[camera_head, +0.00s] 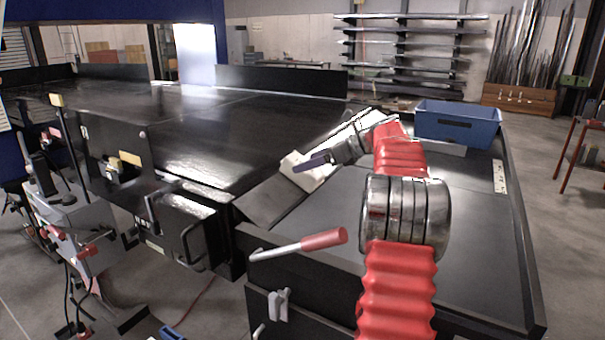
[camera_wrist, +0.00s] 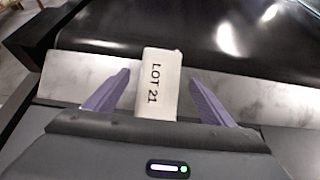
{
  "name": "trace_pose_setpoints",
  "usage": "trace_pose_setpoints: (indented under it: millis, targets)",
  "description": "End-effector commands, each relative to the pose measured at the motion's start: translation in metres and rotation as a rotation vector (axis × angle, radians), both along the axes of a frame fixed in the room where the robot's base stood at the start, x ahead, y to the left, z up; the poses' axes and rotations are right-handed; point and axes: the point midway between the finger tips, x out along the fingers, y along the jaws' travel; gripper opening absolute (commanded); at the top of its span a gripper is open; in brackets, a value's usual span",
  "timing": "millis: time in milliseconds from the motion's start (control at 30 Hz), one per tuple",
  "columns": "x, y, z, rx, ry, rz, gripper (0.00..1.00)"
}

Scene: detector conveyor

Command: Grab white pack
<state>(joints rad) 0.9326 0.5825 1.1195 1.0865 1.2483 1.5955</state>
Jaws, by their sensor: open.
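The white pack (camera_wrist: 160,84) carries the print "LOT 21". In the wrist view it lies between the two purple fingers of my gripper (camera_wrist: 158,92), with a gap on each side. The fingers are open, and the pack's near end is hidden behind the gripper body. In the head view the white pack (camera_head: 302,172) rests near the conveyor's end by the sloping plate, partly covered by my gripper (camera_head: 312,163).
A black conveyor belt (camera_head: 190,135) stretches away to the left. A blue bin (camera_head: 458,128) stands on the dark table (camera_head: 480,225) to the right of my arm. A red-handled lever (camera_head: 300,245) sticks out at the table's front. The table's right side has a raised edge.

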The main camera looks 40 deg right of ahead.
Motion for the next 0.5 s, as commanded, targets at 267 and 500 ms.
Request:
trace_pose_setpoints:
  millis: [267,500]
  targets:
    - [0.0136,0.0046,-0.0084,0.000,0.000,0.000,0.77]
    - [0.0134,0.0049,-0.0083,0.000,0.000,0.001,0.77]
